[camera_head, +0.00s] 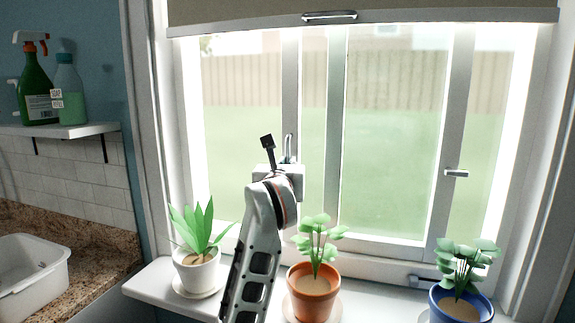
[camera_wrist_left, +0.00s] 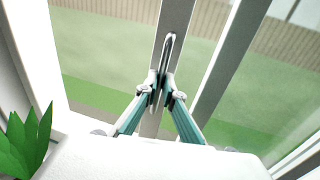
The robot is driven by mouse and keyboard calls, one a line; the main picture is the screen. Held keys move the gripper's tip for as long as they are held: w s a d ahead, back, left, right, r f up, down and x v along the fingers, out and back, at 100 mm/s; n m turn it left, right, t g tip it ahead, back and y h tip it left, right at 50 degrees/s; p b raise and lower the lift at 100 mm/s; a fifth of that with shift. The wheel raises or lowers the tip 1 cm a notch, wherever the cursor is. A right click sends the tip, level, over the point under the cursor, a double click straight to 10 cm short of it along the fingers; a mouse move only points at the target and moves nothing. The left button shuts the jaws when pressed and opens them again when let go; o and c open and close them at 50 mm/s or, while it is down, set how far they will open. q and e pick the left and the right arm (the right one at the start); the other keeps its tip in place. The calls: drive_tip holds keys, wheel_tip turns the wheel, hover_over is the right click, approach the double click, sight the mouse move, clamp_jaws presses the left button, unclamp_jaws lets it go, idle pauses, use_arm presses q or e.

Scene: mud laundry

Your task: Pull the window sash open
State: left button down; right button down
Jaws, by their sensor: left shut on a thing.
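The window sash (camera_head: 290,90) has a pale upright stile with a metal bar handle (camera_head: 289,143) on it. My left gripper (camera_head: 288,161) reaches up to this handle from below, its fingers mostly hidden behind my wrist in the head view. In the left wrist view, the fingertips of my left gripper (camera_wrist_left: 161,94) are closed on the lower part of the handle (camera_wrist_left: 169,55), in front of the sash stile (camera_wrist_left: 175,18). A second upright frame member (camera_head: 336,120) stands just right of it. My right gripper is out of view.
On the sill (camera_head: 150,283) stand a white-potted plant (camera_head: 197,267) left of my arm, an orange-potted plant (camera_head: 313,295) close on its right, and a blue-potted plant (camera_head: 460,305) farther right. Another handle (camera_head: 456,173) is on the right stile. A rolled-down blind (camera_head: 230,12) hangs above.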

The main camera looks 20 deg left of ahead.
use_arm(q)
drive_tip(key=c, duration=2.4)
unclamp_jaws()
drive_tip(key=shift+c, duration=0.2)
drive_tip(key=v, duration=1.2)
drive_tip(key=shift+d, duration=0.1)
drive_tip(key=shift+f, duration=0.1)
